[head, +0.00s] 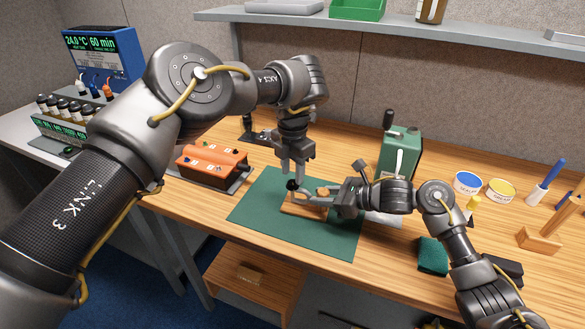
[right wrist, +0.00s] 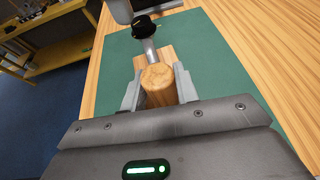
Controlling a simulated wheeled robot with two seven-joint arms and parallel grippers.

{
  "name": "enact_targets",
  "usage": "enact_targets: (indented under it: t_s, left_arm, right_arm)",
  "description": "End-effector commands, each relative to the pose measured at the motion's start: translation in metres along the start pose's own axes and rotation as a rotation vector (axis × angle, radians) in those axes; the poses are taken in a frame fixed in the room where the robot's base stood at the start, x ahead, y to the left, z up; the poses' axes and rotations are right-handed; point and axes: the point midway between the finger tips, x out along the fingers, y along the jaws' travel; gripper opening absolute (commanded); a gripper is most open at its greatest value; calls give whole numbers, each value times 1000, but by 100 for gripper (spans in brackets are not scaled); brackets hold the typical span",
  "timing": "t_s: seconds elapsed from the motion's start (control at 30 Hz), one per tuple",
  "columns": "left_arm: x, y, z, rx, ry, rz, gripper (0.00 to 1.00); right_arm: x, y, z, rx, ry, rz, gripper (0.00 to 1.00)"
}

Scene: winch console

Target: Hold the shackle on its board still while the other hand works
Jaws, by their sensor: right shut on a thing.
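The wooden board (head: 291,209) lies on the green mat (head: 262,205). A grey metal shackle, mostly hidden in the head view, rises from it with a black knob (head: 292,185); the knob also shows in the right wrist view (right wrist: 144,26). A round wooden post (right wrist: 158,78) stands at the near end of the board. My right gripper (head: 322,194) comes in from the right and is shut on this post, one finger on each side. My left gripper (head: 292,171) points down just above the black knob, its fingers apart; I cannot tell whether they touch the knob.
An orange-topped box (head: 212,162) stands left of the mat. A green winch housing (head: 399,152) stands behind my right gripper. The mat's front left is clear.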

Motion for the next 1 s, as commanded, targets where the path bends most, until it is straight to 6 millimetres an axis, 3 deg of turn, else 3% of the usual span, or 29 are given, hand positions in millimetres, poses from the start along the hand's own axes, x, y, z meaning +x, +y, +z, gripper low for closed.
enact_targets:
  t_s: [0.33, 0.63, 0.93, 1.0]
  left_arm:
    - [22, 0, 0, 0, 1, -1, 38]
    - [26, 0, 0, 0, 0, 0, 38]
    - [26, 0, 0, 0, 0, 0, 2]
    - [26, 0, 0, 6, 0, 0, 0]
  right_arm:
    - [0, 0, 0, 0, 0, 0, 0]
    - [0, 0, 0, 0, 0, 0, 0]
    - [0, 0, 0, 0, 0, 0, 0]
    - [0, 0, 0, 0, 0, 0, 0]
